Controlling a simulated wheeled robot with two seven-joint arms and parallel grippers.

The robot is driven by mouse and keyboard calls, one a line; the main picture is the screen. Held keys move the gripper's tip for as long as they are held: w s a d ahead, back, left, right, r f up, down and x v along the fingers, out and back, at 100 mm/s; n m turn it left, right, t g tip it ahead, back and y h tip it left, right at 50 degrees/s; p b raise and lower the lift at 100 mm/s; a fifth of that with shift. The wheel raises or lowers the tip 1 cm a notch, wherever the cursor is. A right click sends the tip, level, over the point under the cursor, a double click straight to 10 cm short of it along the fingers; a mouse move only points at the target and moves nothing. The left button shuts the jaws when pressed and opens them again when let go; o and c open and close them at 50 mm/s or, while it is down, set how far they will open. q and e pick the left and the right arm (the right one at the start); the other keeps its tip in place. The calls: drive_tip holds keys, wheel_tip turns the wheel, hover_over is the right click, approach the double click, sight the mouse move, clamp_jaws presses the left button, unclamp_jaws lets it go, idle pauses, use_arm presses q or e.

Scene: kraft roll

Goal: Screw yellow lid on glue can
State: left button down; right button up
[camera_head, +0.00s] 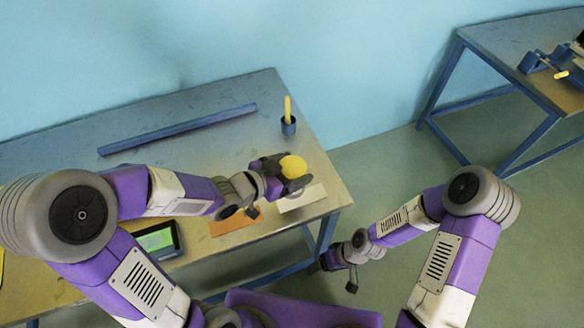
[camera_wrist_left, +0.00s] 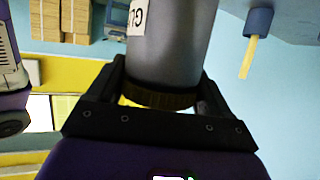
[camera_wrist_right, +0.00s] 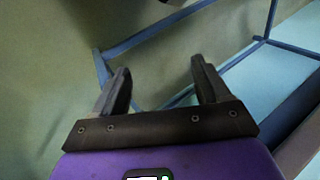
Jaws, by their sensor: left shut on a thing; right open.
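The yellow lid (camera_head: 293,166) shows from above between the fingers of my left gripper (camera_head: 283,180), over the right end of the table. In the left wrist view the ridged lid (camera_wrist_left: 160,97) sits in shadow between the fingers, and my left gripper (camera_wrist_left: 163,92) is shut on it. The grey glue can (camera_wrist_left: 170,45), with part of a white label, extends from the lid there. Lid and can look lined up and touching; I cannot tell how tight the lid is. My right gripper (camera_wrist_right: 160,75) is open and empty, low beside the table; it also shows in the head view (camera_head: 334,276).
On the metal table (camera_head: 70,135), a blue cup (camera_head: 288,126) holding a yellow stick stands behind my left gripper. A blue bar (camera_head: 180,130) lies farther back. A white card (camera_head: 303,199), an orange card (camera_head: 228,224) and a green-screened device (camera_head: 158,240) are nearer. Another table (camera_head: 515,50) stands right.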

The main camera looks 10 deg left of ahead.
drive_tip(key=s+d+f+m+t+h, duration=0.1)
drive_tip(key=d+f+m+t, duration=0.1)
drive_tip(key=d+m, duration=0.3)
drive_tip(key=shift+f+m, duration=0.6)
drive_tip(key=shift+m, duration=0.6)
use_arm(q)
drive_tip(key=shift+r, duration=0.1)
drive_tip(key=w+a+r+n+t+y, duration=0.1)
drive_tip(key=w+a+r+n+y, duration=0.1)
drive_tip(key=a, duration=0.9)
drive_tip(key=w+a+r+n+t+y, duration=0.1)
drive_tip(key=w+a+n+y, duration=0.3)
drive_tip(key=a, duration=0.7)
drive_tip(key=shift+w+a+r+t+y+p, duration=0.15)
drive_tip(key=shift+w+r+t+y+p, duration=0.2)
drive_tip(key=shift+w+t+p, duration=0.15)
use_arm(e)
drive_tip(key=shift+a+r, duration=0.1)
drive_tip(key=shift+r, duration=0.35)
use_arm(q)
wheel_tip(320, 180, down, 6)
drive_tip(key=b, duration=0.3)
drive_tip(key=shift+f, duration=0.2)
use_arm(e)
wheel_tip(320, 180, down, 3)
drive_tip(key=shift+f, duration=0.1)
